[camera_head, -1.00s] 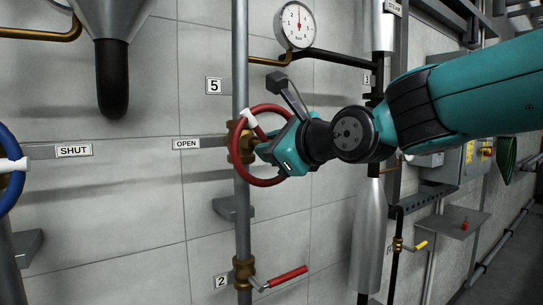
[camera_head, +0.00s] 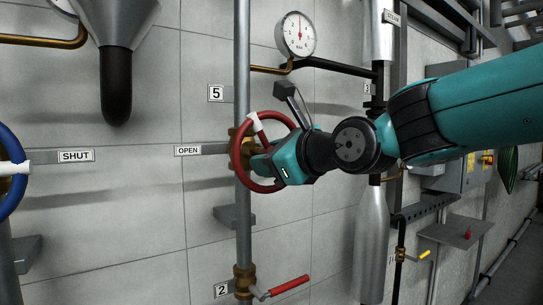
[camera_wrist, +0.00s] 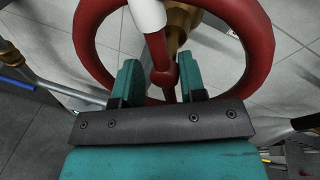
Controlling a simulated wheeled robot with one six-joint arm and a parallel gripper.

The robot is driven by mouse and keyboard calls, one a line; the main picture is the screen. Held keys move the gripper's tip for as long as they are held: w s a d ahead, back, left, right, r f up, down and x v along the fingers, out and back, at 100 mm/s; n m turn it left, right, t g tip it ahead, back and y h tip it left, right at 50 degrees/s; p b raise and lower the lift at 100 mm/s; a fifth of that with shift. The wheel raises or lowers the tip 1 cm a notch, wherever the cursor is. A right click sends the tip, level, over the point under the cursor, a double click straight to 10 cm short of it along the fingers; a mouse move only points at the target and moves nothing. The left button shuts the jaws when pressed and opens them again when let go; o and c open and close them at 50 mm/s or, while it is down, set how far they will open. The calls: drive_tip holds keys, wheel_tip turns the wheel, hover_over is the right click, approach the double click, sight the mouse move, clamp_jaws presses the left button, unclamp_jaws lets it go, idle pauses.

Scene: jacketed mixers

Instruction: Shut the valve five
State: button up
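Valve five is a red handwheel (camera_head: 243,178) with a white-marked spoke (camera_head: 254,122), on a brass body on a vertical grey pipe. The "5" plate (camera_head: 216,93) is above left of it, and an "OPEN" plate (camera_head: 188,151) is at its left. The white mark points to the upper left. In the wrist view the two teal fingers (camera_wrist: 161,85) stand apart either side of the wheel's red hub end (camera_wrist: 163,76), with gaps between. The wheel rim (camera_wrist: 258,50) arches beyond them.
A blue handwheel (camera_head: 8,200) with a "SHUT" plate (camera_head: 76,156) is at the far left. A red-handled valve (camera_head: 288,286) marked "2" is below. A pressure gauge (camera_head: 297,35) is above. A silver cylinder (camera_head: 371,235) stands right of the wheel.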

drive_tip(key=shift+d+r, duration=0.1)
drive_tip(key=shift+d, duration=0.05)
drive_tip(key=p+v, duration=0.9)
drive_tip(key=v, duration=0.8)
drive_tip(key=shift+s, duration=0.2)
